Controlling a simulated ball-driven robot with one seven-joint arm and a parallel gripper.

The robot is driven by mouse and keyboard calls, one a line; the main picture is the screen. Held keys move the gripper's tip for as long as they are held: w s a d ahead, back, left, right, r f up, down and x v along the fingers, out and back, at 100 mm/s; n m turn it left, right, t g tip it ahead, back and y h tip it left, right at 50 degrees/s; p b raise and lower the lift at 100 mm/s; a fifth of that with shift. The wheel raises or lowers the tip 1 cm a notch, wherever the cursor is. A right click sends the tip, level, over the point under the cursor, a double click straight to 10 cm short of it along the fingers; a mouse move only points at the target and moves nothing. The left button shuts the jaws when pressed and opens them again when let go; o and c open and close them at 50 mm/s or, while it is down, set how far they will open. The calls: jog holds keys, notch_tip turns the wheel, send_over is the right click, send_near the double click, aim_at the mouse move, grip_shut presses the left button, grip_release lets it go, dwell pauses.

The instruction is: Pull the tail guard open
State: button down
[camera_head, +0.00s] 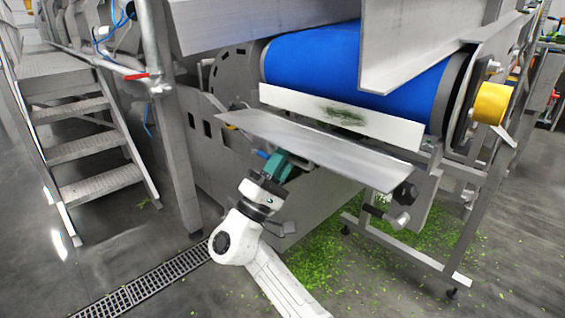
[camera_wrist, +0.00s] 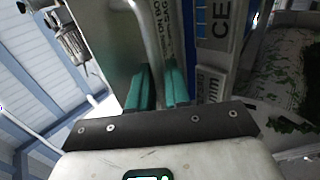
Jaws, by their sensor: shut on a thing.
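The tail guard (camera_head: 315,146) is a long grey metal plate below the blue belt's end in the head view. It sticks out from the machine at a slant, with a gap between it and the white strip above. My gripper (camera_head: 274,164) is under the plate's left half, its teal fingers partly hidden by the plate. In the wrist view, the teal fingers of my gripper (camera_wrist: 160,87) are close together at a bent steel bar handle (camera_wrist: 150,32) and shut on it. The handle's ends are hidden in both views.
The blue belt (camera_head: 345,58) runs above, with a white strip (camera_head: 345,116) carrying green scraps below it. Dark knobs (camera_head: 404,193) stick out at the plate's right. Metal steps (camera_head: 95,150) stand left. Greens litter the floor (camera_head: 350,250) beneath; the floor in front is open.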

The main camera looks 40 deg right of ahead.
jog(key=shift+d+f+b, duration=0.35)
jog(key=shift+f+b, duration=0.05)
jog(key=shift+f, duration=0.05)
jog(key=shift+d, duration=0.15)
jog(key=c, duration=1.3)
grip_release()
jog(key=shift+d, duration=0.15)
jog(key=shift+c, duration=0.2)
jog(key=v, duration=1.1)
jog(key=shift+r, duration=0.1)
